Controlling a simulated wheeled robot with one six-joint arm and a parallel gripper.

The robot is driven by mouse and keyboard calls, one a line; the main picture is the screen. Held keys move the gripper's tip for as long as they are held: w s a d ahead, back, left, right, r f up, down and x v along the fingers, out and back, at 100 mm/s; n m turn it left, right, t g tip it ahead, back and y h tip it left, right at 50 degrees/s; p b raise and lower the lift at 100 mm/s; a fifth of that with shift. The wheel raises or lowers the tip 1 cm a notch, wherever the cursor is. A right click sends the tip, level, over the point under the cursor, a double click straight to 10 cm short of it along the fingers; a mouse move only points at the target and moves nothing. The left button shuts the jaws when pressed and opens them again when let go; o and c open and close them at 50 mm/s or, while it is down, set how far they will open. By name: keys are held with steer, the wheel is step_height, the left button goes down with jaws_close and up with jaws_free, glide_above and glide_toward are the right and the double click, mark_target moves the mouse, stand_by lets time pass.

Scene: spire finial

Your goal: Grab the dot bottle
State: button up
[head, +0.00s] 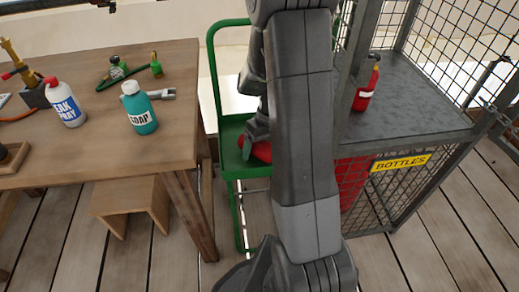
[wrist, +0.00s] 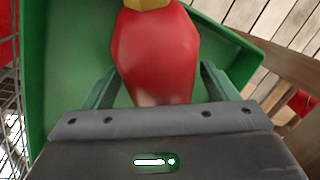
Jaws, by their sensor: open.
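A red bottle (wrist: 155,55) with a yellow neck lies or stands in the green trolley; the wrist view cuts off its top. No dot label shows on it. Part of it shows in the head view (head: 262,152), mostly hidden by my arm. My gripper (wrist: 158,82) is open, with one finger on each side of the red bottle. I cannot tell whether the fingers touch it. In the head view my gripper (head: 254,141) is low over the trolley, partly hidden by my arm.
The green trolley (head: 229,130) stands between a wooden table (head: 100,165) and a wire cage labelled BOTTLES (head: 402,162). A soap bottle (head: 139,110) and a leak spray bottle (head: 66,103) stand on the table. A red cylinder (head: 367,88) stands on the cage's shelf.

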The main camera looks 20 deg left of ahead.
steer(key=shift+f, duration=0.25)
steer(key=shift+r, duration=0.1)
steer(key=c, duration=1.4)
